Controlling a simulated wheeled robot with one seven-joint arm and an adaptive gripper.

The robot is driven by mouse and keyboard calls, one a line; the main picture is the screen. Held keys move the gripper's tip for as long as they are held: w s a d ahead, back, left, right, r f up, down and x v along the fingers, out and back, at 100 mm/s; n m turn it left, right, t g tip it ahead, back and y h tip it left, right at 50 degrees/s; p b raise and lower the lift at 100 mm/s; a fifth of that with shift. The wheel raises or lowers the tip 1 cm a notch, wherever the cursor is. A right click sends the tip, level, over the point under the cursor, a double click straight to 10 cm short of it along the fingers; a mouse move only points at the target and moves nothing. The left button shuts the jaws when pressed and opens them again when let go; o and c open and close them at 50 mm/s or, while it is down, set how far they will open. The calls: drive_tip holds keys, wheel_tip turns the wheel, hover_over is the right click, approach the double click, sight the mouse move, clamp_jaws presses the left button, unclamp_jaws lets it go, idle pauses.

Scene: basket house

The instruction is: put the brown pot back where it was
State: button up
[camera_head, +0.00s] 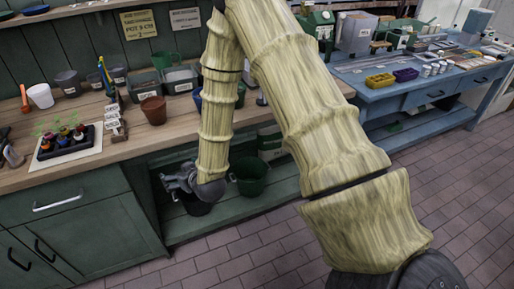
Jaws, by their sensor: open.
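The brown pot (153,110) stands upright on the wooden counter (185,115), near its front edge and left of my arm. My gripper (170,182) is in front of the bench, below the counter top and lower than the pot. It is open and apart from the pot. My arm hides part of the counter right of the pot.
A green bucket (249,178) sits on the lower shelf right of my gripper. Grey tubs (180,79) stand behind the pot, small labelled items (115,122) left of it. A tray of seedlings (66,142) is farther left. The tiled floor is clear.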

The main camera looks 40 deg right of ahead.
drive_tip(key=s+a+f+g, duration=0.1)
drive_tip(key=s+f+g, duration=0.2)
drive_tip(key=s+f, duration=0.7)
drive_tip(key=s+f+g, duration=0.3)
drive_tip(key=s+f, duration=0.1)
drive_tip(key=s, duration=0.6)
drive_tip(key=s+f+g, duration=0.3)
drive_tip(key=s+f, duration=0.1)
drive_tip(key=s, duration=0.7)
drive_tip(key=s+f+g, duration=0.3)
drive_tip(key=s+f, duration=0.2)
drive_tip(key=s, duration=0.6)
drive_tip(key=shift+s+m+g+h, duration=0.15)
drive_tip(key=shift+m+g+h, duration=0.15)
drive_tip(key=shift+g, duration=0.1)
